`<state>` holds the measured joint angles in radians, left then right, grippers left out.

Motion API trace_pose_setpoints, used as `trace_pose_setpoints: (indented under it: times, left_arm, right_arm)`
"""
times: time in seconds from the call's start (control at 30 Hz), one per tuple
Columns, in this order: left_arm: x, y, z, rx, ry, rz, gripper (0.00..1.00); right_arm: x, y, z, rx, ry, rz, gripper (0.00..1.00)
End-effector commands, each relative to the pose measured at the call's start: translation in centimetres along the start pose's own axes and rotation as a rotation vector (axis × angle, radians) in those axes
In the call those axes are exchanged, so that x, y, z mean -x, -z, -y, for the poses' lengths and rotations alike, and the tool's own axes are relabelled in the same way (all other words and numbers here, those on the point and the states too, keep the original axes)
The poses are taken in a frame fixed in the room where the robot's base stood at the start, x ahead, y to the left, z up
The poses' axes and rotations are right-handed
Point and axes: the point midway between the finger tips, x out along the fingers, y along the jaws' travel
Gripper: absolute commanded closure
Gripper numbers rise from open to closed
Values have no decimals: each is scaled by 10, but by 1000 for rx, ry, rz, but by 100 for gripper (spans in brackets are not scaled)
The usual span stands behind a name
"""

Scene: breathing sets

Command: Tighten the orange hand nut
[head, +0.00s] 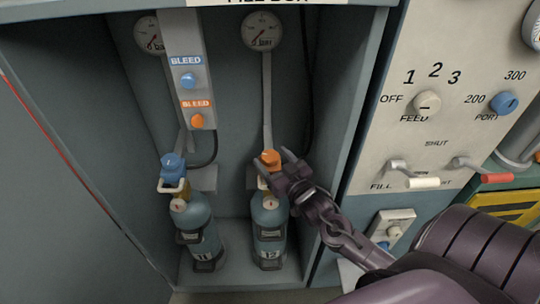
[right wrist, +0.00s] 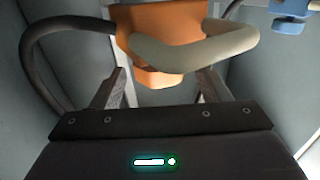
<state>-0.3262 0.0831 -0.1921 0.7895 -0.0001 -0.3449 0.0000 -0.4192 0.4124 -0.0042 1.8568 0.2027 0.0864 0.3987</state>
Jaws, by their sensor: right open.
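The orange hand nut (head: 269,158) sits on top of the right-hand cylinder (head: 268,220), marked 12, inside the fill box. My right gripper (head: 276,166) is open at the nut, coming from the lower right. In the right wrist view the nut (right wrist: 152,78) shows between and beyond the two open fingers (right wrist: 162,88). A pale curved bar (right wrist: 195,52) crosses in front of part of it. I cannot tell whether the fingers touch the nut. My left gripper is not in view.
The cylinder marked 11 (head: 197,235) stands to the left with a blue hand nut (head: 172,166). A bleed panel (head: 189,70) hangs above it. The box's right wall and control panel (head: 425,110) stand close to my right arm. A dark hose (right wrist: 42,65) curves at the left.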

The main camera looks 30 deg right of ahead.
Motion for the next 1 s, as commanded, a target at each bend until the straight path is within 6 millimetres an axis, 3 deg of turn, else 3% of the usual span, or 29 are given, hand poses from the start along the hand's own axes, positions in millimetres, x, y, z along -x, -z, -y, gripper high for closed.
trace_pose_setpoints:
  times: [0.2, 0.4, 0.8, 1.0]
  left_arm:
    - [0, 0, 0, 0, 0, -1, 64]
    - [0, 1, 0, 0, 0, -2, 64]
    - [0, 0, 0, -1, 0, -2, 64]
    - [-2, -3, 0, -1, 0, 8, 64]
  right_arm:
    - [37, -1, 0, -1, 1, 3, 31]
    - [55, 0, 1, -1, 1, 1, 31]
    - [58, 0, 1, -1, 0, -1, 31]
    - [64, -9, 19, -7, -12, -7, 31]
